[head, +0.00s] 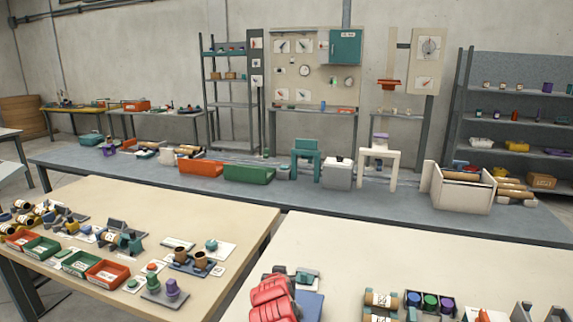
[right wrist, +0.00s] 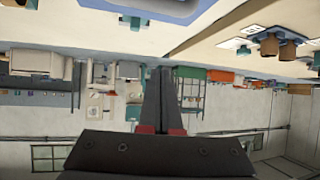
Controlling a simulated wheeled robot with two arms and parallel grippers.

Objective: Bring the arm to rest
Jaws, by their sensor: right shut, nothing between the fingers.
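My right gripper (right wrist: 158,72) shows in the right wrist view, its two dark fingers together with no object between them. Red parts show at the base of the fingers. The gripper is in free air, and the right wrist picture is upside down, with the room beyond the fingertips. My left gripper is not in view.
Two cream tables (head: 150,200) (head: 350,245) stand in front, with a gap between them. Small trays and parts cover the left table's near side. A long grey bench (head: 330,195) with machines stands behind.

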